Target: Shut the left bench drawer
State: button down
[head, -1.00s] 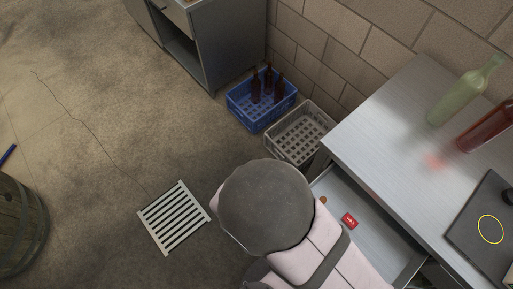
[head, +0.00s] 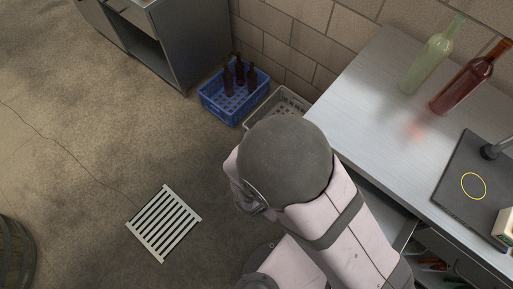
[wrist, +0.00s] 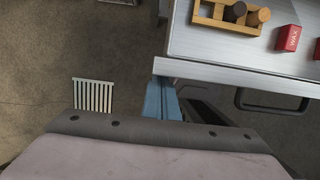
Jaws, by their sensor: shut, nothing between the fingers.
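The left bench drawer stands open. In the head view only a strip of the drawer (head: 378,205) shows beside my arm, which hides the rest. In the wrist view the pale drawer front (wrist: 225,77) crosses the upper right, with a dark bar handle (wrist: 272,101) on its outer face. Inside lie a wooden tray (wrist: 213,22) with corks and a red wax box (wrist: 288,38). My gripper (wrist: 163,92) is shut and empty, at the left end of the drawer front. I cannot tell whether it touches it. The head view hides the gripper behind my arm.
On the bench top (head: 375,85) stand a green bottle (head: 432,62), a red bottle (head: 467,83) and a dark mat (head: 465,205). A blue crate (head: 233,103) with brown bottles and a grey crate (head: 268,106) sit beside the bench. Floor around the drain grate (head: 164,222) is clear.

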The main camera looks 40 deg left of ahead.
jog(key=w+p, duration=0.6)
jog(key=w, duration=1.6)
jog(key=shift+r, duration=0.1)
jog(key=s+b, duration=0.4)
jog(key=s, duration=0.1)
jog(key=p+v, duration=0.5)
jog(key=v, duration=0.4)
jog(key=shift+r, duration=0.4)
